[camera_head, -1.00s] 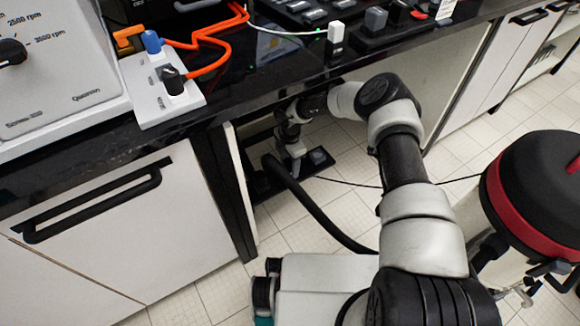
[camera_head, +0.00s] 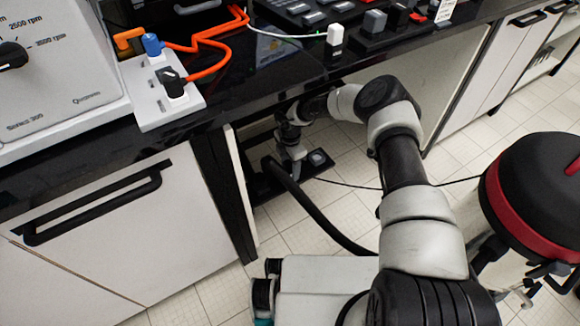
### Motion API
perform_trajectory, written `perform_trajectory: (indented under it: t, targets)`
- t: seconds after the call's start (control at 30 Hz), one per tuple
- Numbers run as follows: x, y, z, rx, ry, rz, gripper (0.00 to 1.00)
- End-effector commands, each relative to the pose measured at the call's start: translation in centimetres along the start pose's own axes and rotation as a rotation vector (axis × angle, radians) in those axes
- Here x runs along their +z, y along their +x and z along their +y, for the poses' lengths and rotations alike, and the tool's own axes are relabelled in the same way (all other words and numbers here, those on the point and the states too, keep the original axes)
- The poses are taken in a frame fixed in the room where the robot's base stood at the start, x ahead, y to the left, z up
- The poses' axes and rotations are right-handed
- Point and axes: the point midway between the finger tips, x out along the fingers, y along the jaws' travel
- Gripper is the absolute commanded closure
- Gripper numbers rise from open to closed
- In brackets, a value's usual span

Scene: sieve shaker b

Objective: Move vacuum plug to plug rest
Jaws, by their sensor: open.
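My arm reaches under the black bench top, and my gripper (camera_head: 296,166) points down there, small and partly in shadow. Its jaws are open. Just right of it a small grey block (camera_head: 318,158) sits on a dark plate (camera_head: 262,188) on the floor. A thin black cable (camera_head: 350,184) runs from the vacuum (camera_head: 535,190), black with a red band, toward this plate. I cannot make out the vacuum plug's shape, and cannot tell whether the grey block is the plug or part of a rest.
A thick black hose (camera_head: 310,208) crosses the floor below my gripper. On the bench a white socket strip (camera_head: 183,108) holds a blue plug (camera_head: 152,44) and a black plug (camera_head: 173,84). A cabinet panel edge (camera_head: 243,190) stands left of my gripper. Tiled floor shows between.

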Motion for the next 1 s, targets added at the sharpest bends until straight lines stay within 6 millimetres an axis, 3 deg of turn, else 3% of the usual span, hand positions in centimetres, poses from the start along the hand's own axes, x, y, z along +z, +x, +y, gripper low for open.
perform_trajectory:
  t: [0.33, 0.63, 0.67, 0.8, 1.0]
  targets:
    - [0.00, 0.00, 0.05, 0.000, 0.000, 0.000, 0.50]
    - [0.00, 0.00, 0.04, 0.000, 0.000, 0.000, 0.99]
    - [0.00, 0.00, 0.04, 0.000, 0.000, 0.000, 0.61]
    - [0.00, 0.00, 0.04, 0.000, 0.000, 0.000, 0.38]
    - [0.00, 0.00, 0.04, 0.000, 0.000, 0.000, 0.38]
